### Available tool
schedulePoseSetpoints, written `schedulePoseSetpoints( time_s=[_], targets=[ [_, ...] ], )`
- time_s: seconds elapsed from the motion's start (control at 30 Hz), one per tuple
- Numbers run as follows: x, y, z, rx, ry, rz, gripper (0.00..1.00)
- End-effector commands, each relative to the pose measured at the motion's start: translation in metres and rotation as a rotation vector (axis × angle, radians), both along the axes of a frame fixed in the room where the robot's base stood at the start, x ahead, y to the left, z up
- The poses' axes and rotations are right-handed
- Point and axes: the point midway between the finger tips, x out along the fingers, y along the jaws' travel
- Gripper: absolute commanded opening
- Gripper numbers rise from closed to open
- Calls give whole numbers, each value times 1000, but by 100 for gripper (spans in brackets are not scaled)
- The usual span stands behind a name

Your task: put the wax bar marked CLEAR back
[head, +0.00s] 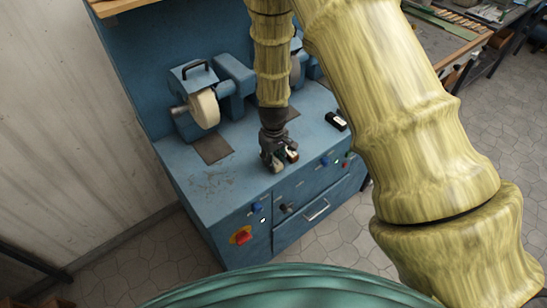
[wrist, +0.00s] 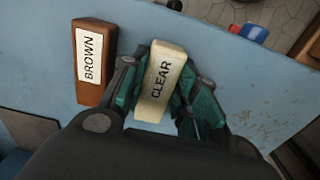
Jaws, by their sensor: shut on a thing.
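The pale cream wax bar marked CLEAR (wrist: 160,82) is between the fingers of my gripper (wrist: 160,102) in the wrist view, its label facing the camera. My gripper is shut on it. In the head view my gripper (head: 278,162) points down over the front part of the blue bench top (head: 215,180). The fingers mostly hide the bar there, and I cannot tell whether it touches the bench. A brown bar with a white label reading BROWN (wrist: 92,62) lies beside it, left of my gripper in the wrist view and apart from the CLEAR bar.
A black bar with a white label (head: 336,121) lies farther right on the bench. A grinding machine with a pale wheel (head: 203,109) stands at the back left, with a dark plate (head: 212,149) before it. The bench's front left top is clear. A red switch (head: 241,236) juts from the front.

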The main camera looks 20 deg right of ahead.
Motion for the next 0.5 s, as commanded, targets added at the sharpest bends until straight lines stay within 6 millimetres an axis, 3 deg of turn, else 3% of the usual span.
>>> schedulePoseSetpoints(
  time_s=[0.33, 0.37, 0.47, 0.5],
  targets=[
    [0, 0, -3, 0, -1, -1, 6],
    [0, 0, -3, 0, -1, -1, 32],
    [0, 0, -3, 0, -1, -1, 50],
    [0, 0, -3, 0, -1, -1, 51]
  ],
)
